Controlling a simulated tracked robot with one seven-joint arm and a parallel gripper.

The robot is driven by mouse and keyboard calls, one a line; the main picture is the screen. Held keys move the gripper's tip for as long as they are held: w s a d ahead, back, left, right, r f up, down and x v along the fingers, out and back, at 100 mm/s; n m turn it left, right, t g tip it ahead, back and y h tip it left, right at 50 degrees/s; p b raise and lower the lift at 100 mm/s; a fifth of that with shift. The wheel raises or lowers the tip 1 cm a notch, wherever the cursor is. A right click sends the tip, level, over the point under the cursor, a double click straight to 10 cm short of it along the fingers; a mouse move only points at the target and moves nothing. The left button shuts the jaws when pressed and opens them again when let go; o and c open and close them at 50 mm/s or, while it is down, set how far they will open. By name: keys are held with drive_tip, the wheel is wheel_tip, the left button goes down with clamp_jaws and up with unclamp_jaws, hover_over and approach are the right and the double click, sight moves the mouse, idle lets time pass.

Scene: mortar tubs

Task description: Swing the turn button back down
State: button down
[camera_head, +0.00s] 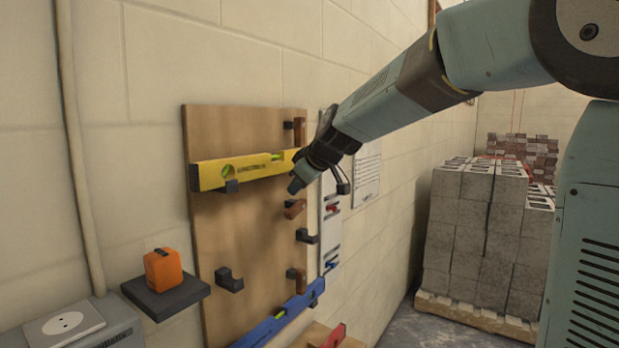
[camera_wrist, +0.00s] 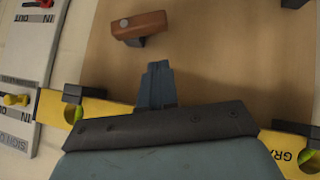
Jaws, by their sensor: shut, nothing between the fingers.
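A brown wooden turn button (camera_head: 295,209) sits on the plywood board (camera_head: 258,235), just below the yellow level (camera_head: 240,170). In the wrist view the button (camera_wrist: 140,25) lies nearly sideways, with a round pivot head at its left end and a dark bracket beside it. Other brown turn buttons are on the board above (camera_head: 299,130) and below (camera_head: 298,279). My gripper (camera_head: 295,187) is shut and empty, in front of the level's right end. In the wrist view its tips (camera_wrist: 158,68) are close to the button, with a visible gap between them.
Black hooks (camera_head: 229,280) jut from the board. A blue level (camera_head: 280,321) is lower down. A white sign panel (camera_head: 330,230) is right of the board. An orange tool (camera_head: 164,269) rests on a dark shelf (camera_head: 170,293) at left. Block pallets (camera_head: 475,235) stand at right.

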sight(290, 210)
drive_tip(key=shift+w+f, duration=0.35)
drive_tip(key=shift+f, duration=0.5)
drive_tip(key=shift+w+f, duration=0.3)
drive_tip(key=shift+f, duration=0.5)
drive_tip(key=shift+w+f, duration=0.35)
drive_tip(key=shift+f, duration=0.5)
